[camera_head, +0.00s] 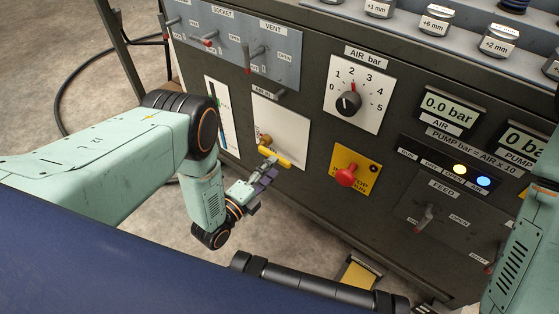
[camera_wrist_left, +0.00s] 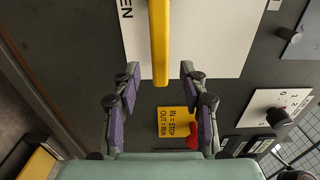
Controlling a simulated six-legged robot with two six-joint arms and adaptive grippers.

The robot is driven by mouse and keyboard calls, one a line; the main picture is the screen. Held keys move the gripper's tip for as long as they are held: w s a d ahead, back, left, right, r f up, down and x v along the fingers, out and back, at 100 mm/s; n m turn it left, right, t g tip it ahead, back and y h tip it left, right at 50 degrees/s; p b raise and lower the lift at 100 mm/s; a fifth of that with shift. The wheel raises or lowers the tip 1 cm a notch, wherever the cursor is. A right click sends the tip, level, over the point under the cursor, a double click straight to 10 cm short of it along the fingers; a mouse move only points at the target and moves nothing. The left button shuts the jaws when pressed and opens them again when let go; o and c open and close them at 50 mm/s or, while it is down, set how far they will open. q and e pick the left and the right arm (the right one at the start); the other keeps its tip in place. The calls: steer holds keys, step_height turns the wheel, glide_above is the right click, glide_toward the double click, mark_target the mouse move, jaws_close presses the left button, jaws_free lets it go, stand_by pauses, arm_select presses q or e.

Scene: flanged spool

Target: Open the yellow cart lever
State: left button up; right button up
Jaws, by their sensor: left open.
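The yellow lever (camera_head: 274,157) is mounted on a white plate on the dark cart panel, with a brass-coloured fitting at its upper end. In the left wrist view the lever (camera_wrist_left: 158,40) comes down from the top edge, and its free end lies between my fingertips as seen from there. My left gripper (camera_head: 262,180) is open, close to the lever's lower side. Both purple-padded fingers of the left gripper (camera_wrist_left: 160,78) show, with a gap on each side of the lever. My right gripper is out of view.
A red stop button (camera_head: 345,177) on a yellow plate sits right of the lever. An air dial (camera_head: 348,103) is above it. Small levers on the grey socket and vent panel (camera_head: 225,40) are up left. A feed panel (camera_head: 440,222) is lower right.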

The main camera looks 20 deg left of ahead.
mark_target(279, 157)
arm_select(q)
steer(key=shift+b+x, duration=0.8)
steer(key=shift+x, duration=1.6)
jaws_close()
